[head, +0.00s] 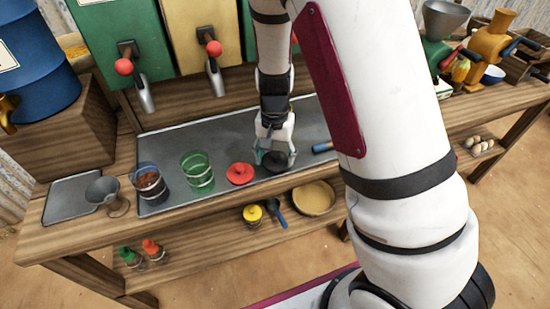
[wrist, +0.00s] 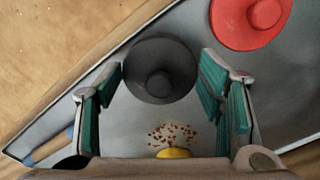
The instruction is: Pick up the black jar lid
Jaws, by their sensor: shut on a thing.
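The black jar lid (head: 275,163) is round with a small knob on top. It is at the front of the grey metal tray (head: 225,142), just right of the red lid (head: 240,173). My gripper (head: 274,156) points down over it, one teal-padded finger on either side. In the wrist view the black lid (wrist: 159,72) lies between the fingertips of my gripper (wrist: 160,78), which is shut on it. I cannot tell whether the lid touches the tray. The red lid also shows in the wrist view (wrist: 250,22), apart from the fingers.
A green glass (head: 198,173) and a brown-filled glass (head: 150,184) stand left on the tray. A blue-handled tool (head: 323,147) lies to the right. Brown crumbs (wrist: 172,134) and something yellow (wrist: 174,153) show near my gripper. A shelf below holds a shallow bowl (head: 314,198).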

